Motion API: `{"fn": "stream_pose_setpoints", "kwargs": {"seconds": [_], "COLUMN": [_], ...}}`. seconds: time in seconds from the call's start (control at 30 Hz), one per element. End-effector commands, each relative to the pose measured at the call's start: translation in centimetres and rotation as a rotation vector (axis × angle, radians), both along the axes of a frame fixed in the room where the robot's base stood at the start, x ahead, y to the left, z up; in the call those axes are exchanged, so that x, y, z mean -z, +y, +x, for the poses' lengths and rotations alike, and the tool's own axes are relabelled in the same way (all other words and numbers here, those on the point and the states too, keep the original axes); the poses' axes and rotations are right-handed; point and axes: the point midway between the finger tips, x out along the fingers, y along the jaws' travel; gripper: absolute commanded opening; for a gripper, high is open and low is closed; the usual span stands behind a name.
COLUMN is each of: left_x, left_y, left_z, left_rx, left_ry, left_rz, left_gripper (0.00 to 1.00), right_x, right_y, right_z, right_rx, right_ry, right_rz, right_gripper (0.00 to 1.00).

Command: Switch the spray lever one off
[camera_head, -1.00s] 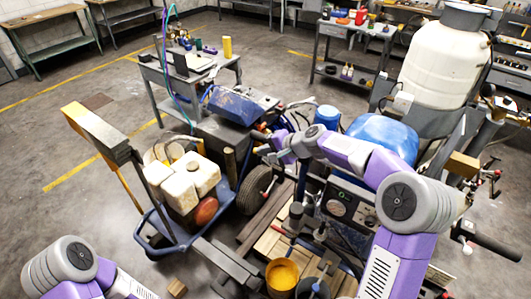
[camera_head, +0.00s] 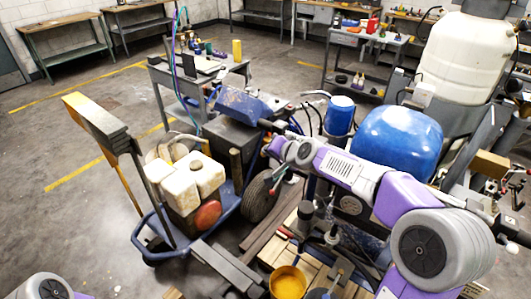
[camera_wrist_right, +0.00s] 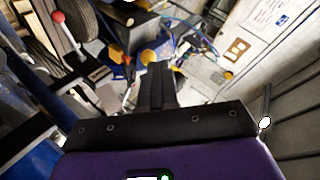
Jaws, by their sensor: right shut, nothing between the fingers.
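The line striper stands in front of me, with a blue engine cover (camera_head: 397,140) and a small blue cylinder (camera_head: 340,115). My right arm reaches across it from the lower right. My right gripper shows in the wrist view (camera_wrist_right: 157,85), with its dark fingers together and nothing visible between them. A lever with a red ball knob (camera_wrist_right: 58,17) is at the upper left of that view, apart from the fingers. A yellow ball knob (camera_wrist_right: 150,57) appears just beyond the fingertips; contact cannot be told. I cannot tell which is spray lever one. My left gripper is out of view.
A blue-framed cart part with white jugs (camera_head: 192,180) and a wheel (camera_head: 258,195) stand left of my right arm. A yellow paint bucket (camera_head: 287,282) is at the bottom. A grey work table (camera_head: 180,85) stands behind. Open floor lies to the left.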

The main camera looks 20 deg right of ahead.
Motion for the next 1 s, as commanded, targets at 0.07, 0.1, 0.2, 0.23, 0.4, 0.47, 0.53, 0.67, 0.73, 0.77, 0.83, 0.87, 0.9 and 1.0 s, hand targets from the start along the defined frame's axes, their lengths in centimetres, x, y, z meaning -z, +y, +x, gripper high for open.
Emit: {"fn": "stream_pose_setpoints", "kwargs": {"seconds": [0.07,0.1,0.2,0.23,0.4,0.47,0.53,0.67,0.73,0.77,0.83,0.87,0.9,1.0], "left_x": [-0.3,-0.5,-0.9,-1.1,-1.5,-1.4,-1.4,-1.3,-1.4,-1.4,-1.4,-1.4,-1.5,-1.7], "left_y": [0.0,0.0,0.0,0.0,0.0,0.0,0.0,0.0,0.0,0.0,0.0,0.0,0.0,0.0], "left_z": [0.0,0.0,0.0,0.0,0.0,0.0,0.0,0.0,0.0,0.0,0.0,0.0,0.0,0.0], "left_rx": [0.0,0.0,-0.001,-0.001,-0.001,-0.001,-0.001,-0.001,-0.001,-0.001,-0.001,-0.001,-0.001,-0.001], "left_ry": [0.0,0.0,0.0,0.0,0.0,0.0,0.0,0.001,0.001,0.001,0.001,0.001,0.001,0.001], "left_rz": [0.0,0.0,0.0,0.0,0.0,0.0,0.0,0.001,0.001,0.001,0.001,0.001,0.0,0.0], "left_gripper": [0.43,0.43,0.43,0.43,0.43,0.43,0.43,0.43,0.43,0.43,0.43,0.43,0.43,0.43], "right_x": [-0.3,-0.5,-1.0,-1.2,-1.6,-1.6,-1.5,-1.5,-1.6,-1.7,-2.0,-2.2,-2.5,-3.4], "right_y": [0.2,0.2,0.2,0.2,0.2,0.2,0.2,0.2,0.2,0.2,0.4,0.4,0.5,0.8], "right_z": [0.1,0.1,0.1,0.1,0.1,0.1,0.1,0.1,0.0,-0.1,-0.5,-0.8,-1.2,-2.4], "right_rx": [-0.004,-0.004,-0.004,-0.004,-0.003,-0.003,-0.004,-0.004,-0.004,-0.005,-0.007,-0.008,-0.01,-0.017], "right_ry": [0.0,0.0,0.0,0.0,0.0,0.0,0.001,0.001,0.001,0.0,0.0,-0.001,-0.002,-0.004], "right_rz": [0.001,0.001,0.001,0.001,0.002,0.002,0.002,0.002,0.001,0.002,0.002,0.001,0.0,0.0], "right_gripper": [0.0,0.0,0.0,0.0,0.0,0.0,0.0,0.0,0.0,0.0,0.0,0.0,0.0,0.0]}}
